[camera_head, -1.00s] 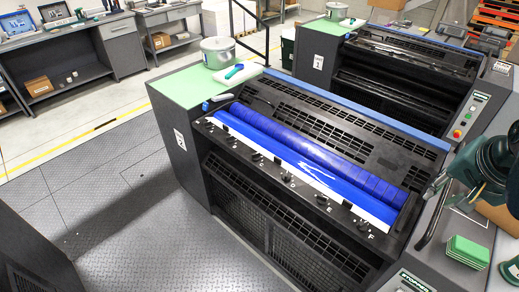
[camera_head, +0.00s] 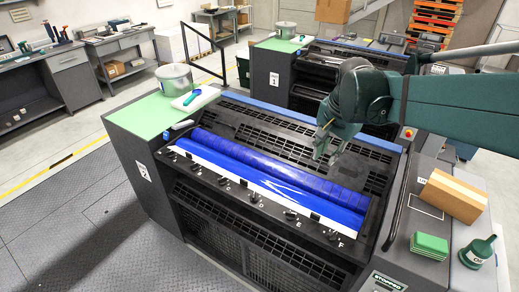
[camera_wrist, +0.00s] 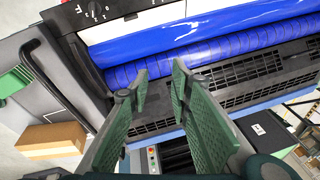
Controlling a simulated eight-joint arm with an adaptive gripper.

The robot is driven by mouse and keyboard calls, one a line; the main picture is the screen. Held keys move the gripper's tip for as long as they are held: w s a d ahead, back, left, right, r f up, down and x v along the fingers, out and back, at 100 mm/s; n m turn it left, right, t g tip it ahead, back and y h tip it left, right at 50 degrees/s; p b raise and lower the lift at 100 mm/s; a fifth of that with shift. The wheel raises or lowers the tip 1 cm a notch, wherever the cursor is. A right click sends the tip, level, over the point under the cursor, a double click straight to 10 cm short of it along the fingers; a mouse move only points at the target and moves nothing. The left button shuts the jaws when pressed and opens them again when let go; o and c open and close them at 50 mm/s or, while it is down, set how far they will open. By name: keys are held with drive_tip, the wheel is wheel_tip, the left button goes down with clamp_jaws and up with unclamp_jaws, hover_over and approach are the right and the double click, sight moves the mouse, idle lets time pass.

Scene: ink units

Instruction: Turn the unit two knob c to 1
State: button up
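The near ink unit (camera_head: 150,150) carries a 2 label on its side. Knob c (camera_head: 222,181) is a small dark knob on its front rail, third from the left in the lettered row; its pointer setting is too small to read. My gripper (camera_head: 325,148) hangs above the unit's black grille, behind the blue rollers and to the right of knob c, apart from it. In the wrist view my gripper (camera_wrist: 159,85) has two green fingers spread apart with nothing between them. Knob c is not seen there; a knob with an F-like mark (camera_wrist: 94,9) shows at the top left.
The blue roller (camera_head: 280,172) lies behind the knob row. A pot (camera_head: 174,78) and white tray (camera_head: 196,97) stand on the green top. A carton (camera_head: 454,195), green pads (camera_head: 429,246) and an oil can (camera_head: 478,252) sit at the right. The far unit (camera_head: 272,76) stands behind.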

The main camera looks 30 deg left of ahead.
drive_tip(key=a+f+g+p, duration=0.1)
drive_tip(key=a+f, duration=0.2)
drive_tip(key=a, duration=0.6)
drive_tip(key=a+f+p, duration=0.1)
drive_tip(key=a+f, duration=0.1)
drive_tip(key=a, duration=0.7)
drive_tip(key=m+g+h+p, duration=0.1)
drive_tip(key=m+h+p, duration=0.1)
approach(222, 180)
drive_tip(key=shift+w+d+f, duration=0.1)
drive_tip(key=shift+w+d, duration=0.05)
drive_tip(key=shift+w, duration=0.4)
drive_tip(key=shift+w+d+f, duration=0.1)
drive_tip(key=shift+w, duration=0.4)
drive_tip(key=shift+f, duration=3.85)
clamp_jaws()
